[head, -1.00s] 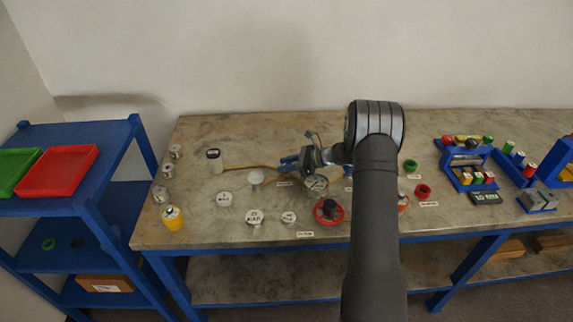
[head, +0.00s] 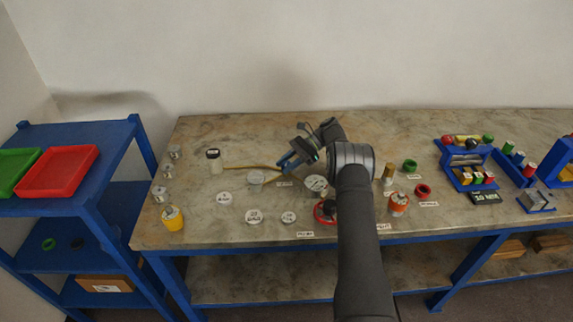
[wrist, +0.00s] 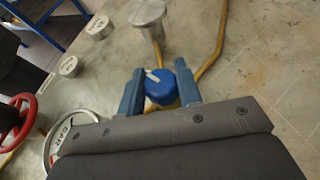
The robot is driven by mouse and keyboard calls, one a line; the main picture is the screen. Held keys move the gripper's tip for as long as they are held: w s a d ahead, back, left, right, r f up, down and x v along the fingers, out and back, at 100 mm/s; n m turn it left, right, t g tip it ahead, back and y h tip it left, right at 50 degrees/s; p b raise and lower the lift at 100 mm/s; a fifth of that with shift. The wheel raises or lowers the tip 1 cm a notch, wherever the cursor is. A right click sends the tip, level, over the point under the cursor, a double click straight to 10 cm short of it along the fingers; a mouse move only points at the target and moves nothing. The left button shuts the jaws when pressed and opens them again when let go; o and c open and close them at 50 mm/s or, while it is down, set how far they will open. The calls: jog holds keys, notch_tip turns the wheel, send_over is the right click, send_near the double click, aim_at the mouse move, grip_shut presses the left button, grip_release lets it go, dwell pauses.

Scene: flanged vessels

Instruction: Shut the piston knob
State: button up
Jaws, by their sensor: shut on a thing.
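A blue round knob (wrist: 160,88) with a white pointer mark sits between the two blue fingers of my gripper (wrist: 160,90) in the wrist view. The fingers are shut on it from both sides. It stands by a yellow pipe (wrist: 214,45). In the head view my gripper (head: 286,164) is low over the middle of the bench, beside the end of that pipe. The knob cannot be told apart from the blue fingers there. I cannot read the knob's exact position from its mark.
A dial gauge (head: 316,183) and a red handwheel (head: 325,211) are close on the near side. Several labelled caps, such as one cap (head: 254,216), lie nearer the front. The bench behind is clear.

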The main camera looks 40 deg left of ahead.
jog(key=shift+n+h, duration=0.3)
jog(key=shift+h, duration=0.1)
jog(key=o, duration=1)
jog(key=shift+c, duration=0.2)
jog(key=shift+y, duration=0.4)
